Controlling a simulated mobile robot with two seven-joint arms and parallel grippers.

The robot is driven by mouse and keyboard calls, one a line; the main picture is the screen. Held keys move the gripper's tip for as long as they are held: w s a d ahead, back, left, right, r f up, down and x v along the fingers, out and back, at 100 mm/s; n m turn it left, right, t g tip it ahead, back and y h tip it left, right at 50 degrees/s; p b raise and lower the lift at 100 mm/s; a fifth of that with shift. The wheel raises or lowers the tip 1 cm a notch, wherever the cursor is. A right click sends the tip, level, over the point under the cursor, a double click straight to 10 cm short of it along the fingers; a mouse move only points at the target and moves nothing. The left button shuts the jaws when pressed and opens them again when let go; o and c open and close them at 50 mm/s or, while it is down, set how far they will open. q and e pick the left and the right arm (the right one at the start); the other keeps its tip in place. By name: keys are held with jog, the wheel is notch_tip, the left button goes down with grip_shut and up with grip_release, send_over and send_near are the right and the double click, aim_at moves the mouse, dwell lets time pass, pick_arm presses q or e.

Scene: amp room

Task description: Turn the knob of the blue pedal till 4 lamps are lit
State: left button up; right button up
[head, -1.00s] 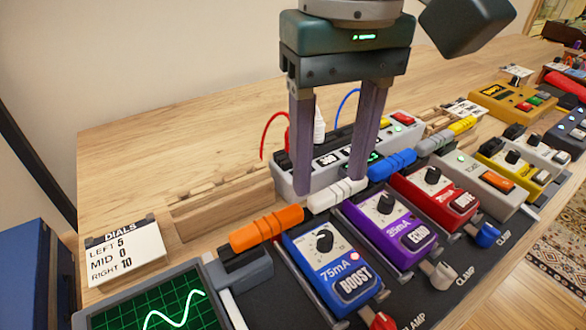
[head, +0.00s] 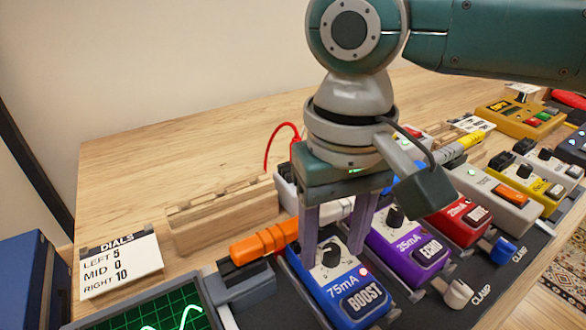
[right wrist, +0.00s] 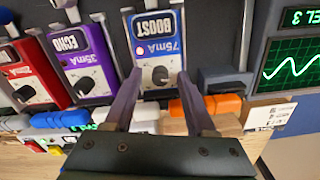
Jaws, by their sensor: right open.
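The blue BOOST pedal (head: 345,295), marked 75mA, stands in the front row on the dark board. Its black knob (head: 331,257) shows between the fingers of my right gripper (head: 333,252). The gripper is open and points down over the pedal, one finger on each side of the knob. The right wrist view shows the knob (right wrist: 160,75) between the fingertips (right wrist: 160,72), with gaps on both sides. I cannot tell how far the tips reach down beside it. One pinkish lamp (head: 364,272) glows on the pedal; other lamps cannot be made out. My left gripper is out of view.
The purple ECHO pedal (head: 412,250) stands close on the right, the red pedal (head: 462,222) beyond it. An orange plug (head: 264,242) lies at the left, behind the green scope screen (head: 165,318). A DIALS card (head: 120,265) stands at the left.

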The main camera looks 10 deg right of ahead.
jog(key=shift+c, duration=0.4)
grip_shut()
jog(key=shift+r+p, duration=0.15)
jog(key=shift+p, duration=0.2)
jog(key=m+p, duration=0.3)
jog(key=p, duration=0.3)
jog(key=shift+a+r, duration=0.1)
jog(key=shift+f+m+p, duration=0.2)
jog(key=shift+m+p, duration=0.9)
jog(key=shift+m, duration=0.3)
jog(key=shift+o, duration=0.4)
grip_release()
